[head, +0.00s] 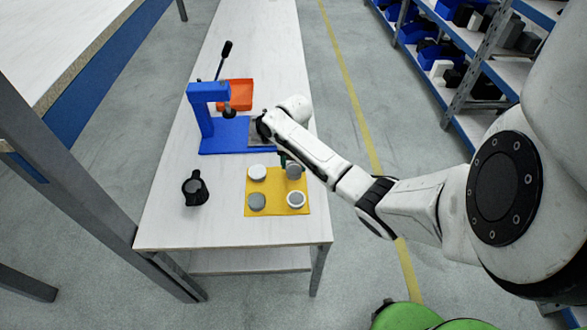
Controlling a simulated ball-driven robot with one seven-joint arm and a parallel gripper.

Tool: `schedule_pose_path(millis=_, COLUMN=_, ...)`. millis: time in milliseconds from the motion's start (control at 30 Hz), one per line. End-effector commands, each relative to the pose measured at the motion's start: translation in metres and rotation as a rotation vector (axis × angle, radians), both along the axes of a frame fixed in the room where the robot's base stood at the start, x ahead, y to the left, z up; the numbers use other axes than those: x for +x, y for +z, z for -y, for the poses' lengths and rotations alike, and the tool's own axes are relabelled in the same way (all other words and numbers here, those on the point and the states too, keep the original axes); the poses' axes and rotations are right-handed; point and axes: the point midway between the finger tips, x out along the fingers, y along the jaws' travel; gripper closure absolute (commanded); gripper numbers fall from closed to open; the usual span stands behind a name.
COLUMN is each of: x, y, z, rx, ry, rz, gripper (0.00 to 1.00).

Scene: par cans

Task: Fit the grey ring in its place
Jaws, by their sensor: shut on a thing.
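My gripper (284,160) is at the far right part of the yellow mat (276,191), partly hidden behind my arm. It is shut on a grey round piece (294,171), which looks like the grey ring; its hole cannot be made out. The piece is at or just above the mat; I cannot tell if it touches. On the mat also lie a white disc (257,172) at far left, a grey disc (257,202) at near left and a white-rimmed round piece with a grey middle (296,200) at near right.
A blue lever press (207,110) stands on the white bench (172,222) behind the mat, with an orange tray (237,94) beyond it. A black tool or cup (195,188) stands left of the mat. The bench's front left is clear. Shelving (465,80) stands at right.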

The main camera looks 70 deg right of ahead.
Motion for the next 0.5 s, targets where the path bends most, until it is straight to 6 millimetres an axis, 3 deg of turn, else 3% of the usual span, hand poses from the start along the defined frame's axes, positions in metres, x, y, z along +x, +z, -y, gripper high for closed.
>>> schedule_pose_path(millis=500, x=0.000, y=0.026, z=0.000, rx=0.001, ry=0.001, rz=-0.001, gripper=0.57)
